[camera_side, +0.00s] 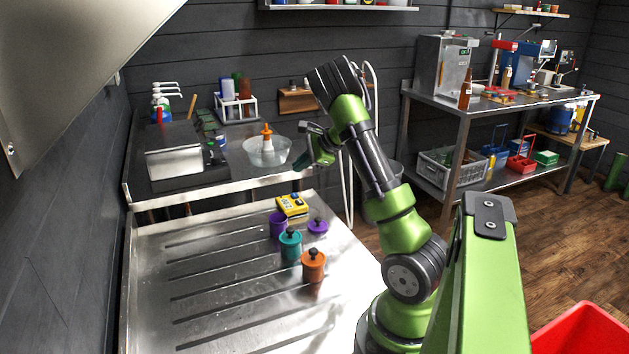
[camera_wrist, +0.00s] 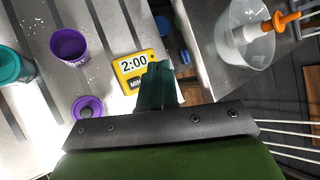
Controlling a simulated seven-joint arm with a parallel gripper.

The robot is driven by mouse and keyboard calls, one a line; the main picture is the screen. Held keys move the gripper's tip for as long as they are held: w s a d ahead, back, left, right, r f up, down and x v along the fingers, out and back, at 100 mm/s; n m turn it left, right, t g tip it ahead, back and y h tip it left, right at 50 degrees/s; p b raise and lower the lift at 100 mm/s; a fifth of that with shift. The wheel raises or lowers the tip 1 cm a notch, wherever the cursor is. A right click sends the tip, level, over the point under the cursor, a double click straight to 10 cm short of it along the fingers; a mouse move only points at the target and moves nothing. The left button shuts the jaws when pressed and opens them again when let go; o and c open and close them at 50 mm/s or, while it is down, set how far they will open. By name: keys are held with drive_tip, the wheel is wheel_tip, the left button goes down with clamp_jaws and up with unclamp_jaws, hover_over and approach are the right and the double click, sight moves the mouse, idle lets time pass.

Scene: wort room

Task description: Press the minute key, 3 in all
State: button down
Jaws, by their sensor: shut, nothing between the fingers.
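A yellow timer (camera_side: 292,205) lies on the steel drainboard, near its far right edge. In the wrist view the timer (camera_wrist: 126,66) shows 2:00 on its display, with a dark key marked MIN (camera_wrist: 136,84) below the digits. My gripper (camera_side: 301,164) is shut and empty, above the drainboard and apart from the timer in the side view. In the wrist view its fingers (camera_wrist: 158,72) overlap the timer's right lower part and hide what is there.
A purple cup (camera_side: 278,226), a teal canister (camera_side: 290,249), an orange canister (camera_side: 313,267) and a purple lid (camera_side: 317,226) stand near the timer. A clear bowl (camera_side: 281,157) holding an orange-topped bottle sits behind. The drainboard's left side is clear.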

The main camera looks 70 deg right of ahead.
sight(302, 202)
drive_tip(key=shift+f, duration=4.2)
drive_tip(key=shift+f, duration=0.4)
drive_tip(key=shift+f, duration=0.4)
drive_tip(key=shift+r, duration=0.85)
drive_tip(key=shift+r, duration=2.5)
